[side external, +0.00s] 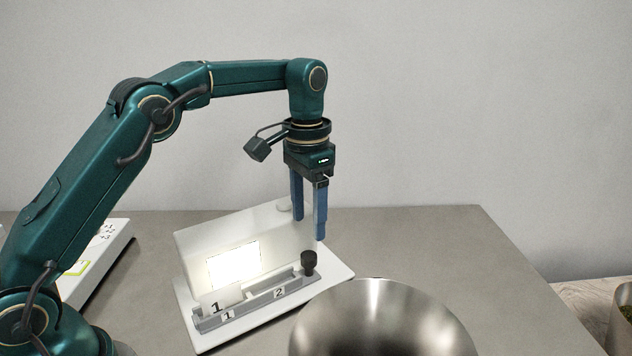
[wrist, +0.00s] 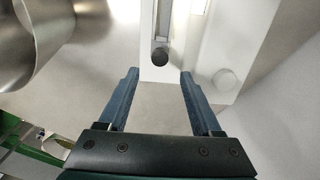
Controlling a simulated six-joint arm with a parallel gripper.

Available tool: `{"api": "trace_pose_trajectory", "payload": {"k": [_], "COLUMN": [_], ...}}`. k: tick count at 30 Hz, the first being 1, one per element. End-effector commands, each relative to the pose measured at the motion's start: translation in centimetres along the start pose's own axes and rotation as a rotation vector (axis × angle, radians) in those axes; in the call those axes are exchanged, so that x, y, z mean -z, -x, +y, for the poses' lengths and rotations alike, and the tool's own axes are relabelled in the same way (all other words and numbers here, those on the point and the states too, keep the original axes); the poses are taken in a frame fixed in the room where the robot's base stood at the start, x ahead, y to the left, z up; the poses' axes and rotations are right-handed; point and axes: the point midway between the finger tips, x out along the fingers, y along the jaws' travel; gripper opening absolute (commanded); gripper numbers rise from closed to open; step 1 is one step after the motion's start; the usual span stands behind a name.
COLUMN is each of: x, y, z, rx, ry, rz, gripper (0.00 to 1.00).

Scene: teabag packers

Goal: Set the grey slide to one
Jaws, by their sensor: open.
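The grey slide (side external: 258,300) is a straight rail along the front of a white sloped device (side external: 190,250). A dark round knob (side external: 309,261) stands at its right end, beyond the label 2 (side external: 279,292). The label 1 (side external: 228,316) is near the left end. My gripper (side external: 309,230) is open and empty, pointing down above the knob's end of the rail. In the wrist view the knob (wrist: 160,57) lies just beyond the fingertips (wrist: 160,73), between their lines. The fingers look apart from the knob.
A shiny metal bowl (side external: 385,325) stands close to the right of the device; it also shows in the wrist view (wrist: 60,30). A card marked 1 (side external: 216,302) stands behind the rail's left end, below a lit panel (side external: 235,262). Another white device (side external: 105,255) is at the left.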

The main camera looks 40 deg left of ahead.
Motion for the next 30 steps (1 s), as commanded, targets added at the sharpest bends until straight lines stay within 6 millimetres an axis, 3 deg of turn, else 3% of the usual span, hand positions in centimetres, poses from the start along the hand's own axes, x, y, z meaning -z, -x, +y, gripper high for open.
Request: {"api": "trace_pose_trajectory", "payload": {"k": [11,30], "x": [0.1,-0.8], "y": [2.7,2.8], "z": [0.0,0.7], "rx": [0.001,0.128], "ry": [0.000,0.388], "rz": [0.003,0.196], "gripper": [0.66,0.66]}}
